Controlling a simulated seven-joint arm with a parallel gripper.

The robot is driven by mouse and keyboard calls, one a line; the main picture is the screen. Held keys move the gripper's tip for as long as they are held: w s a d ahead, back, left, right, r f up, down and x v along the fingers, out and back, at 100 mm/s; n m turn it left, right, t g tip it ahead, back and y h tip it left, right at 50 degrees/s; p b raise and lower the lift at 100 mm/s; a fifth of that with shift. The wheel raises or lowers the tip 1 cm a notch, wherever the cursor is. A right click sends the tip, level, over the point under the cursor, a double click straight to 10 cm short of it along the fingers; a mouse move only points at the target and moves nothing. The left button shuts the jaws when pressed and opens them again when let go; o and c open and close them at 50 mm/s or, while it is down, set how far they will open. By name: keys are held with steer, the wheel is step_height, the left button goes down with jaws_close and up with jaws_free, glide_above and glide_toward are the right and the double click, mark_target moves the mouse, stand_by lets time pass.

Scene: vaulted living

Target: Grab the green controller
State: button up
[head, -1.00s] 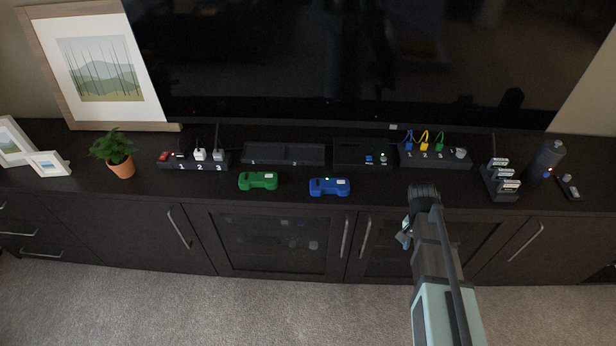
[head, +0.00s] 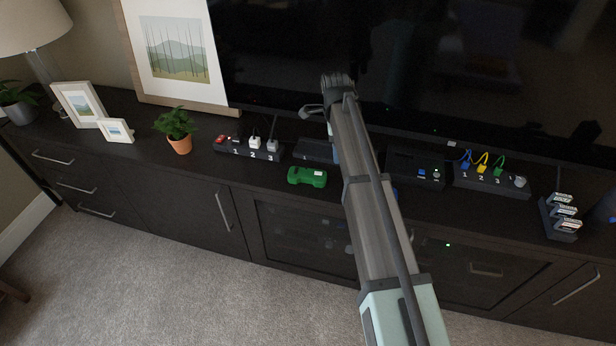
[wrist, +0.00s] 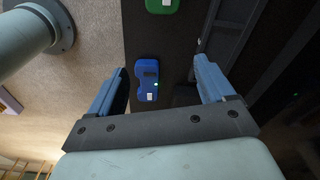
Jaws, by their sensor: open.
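The green controller (head: 307,176) lies on the dark cabinet top near its front edge, just left of my arm in the head view. In the wrist view the green controller (wrist: 162,5) is cut off by the top edge. My gripper (wrist: 161,65) is open and empty, its two blue fingers wide apart. The blue controller (wrist: 147,80) shows between the fingers in the wrist view, below them on the cabinet top. In the head view my arm hides nearly all of it. My gripper is raised above the cabinet, apart from both controllers.
A numbered power strip (head: 246,148) and a potted plant (head: 178,130) stand left of the green controller. A black dock (head: 314,150) sits behind it, partly hidden by my arm. The large TV (head: 480,75) rises behind. A cable box (head: 490,178) stands to the right.

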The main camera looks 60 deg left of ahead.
steer(key=s+a+m, duration=0.2)
steer(key=s+a, duration=0.3)
steer(key=a, duration=0.1)
glide_above(308, 173)
steer(key=shift+g, duration=0.4)
steer(key=f, duration=0.8)
steer(key=shift+w+a+f, duration=0.1)
steer(key=shift+w+f, duration=0.1)
steer(key=shift+f, duration=0.15)
steer(key=shift+s+f, duration=0.2)
steer(key=shift+f, duration=2.35)
steer(key=c, duration=1.3)
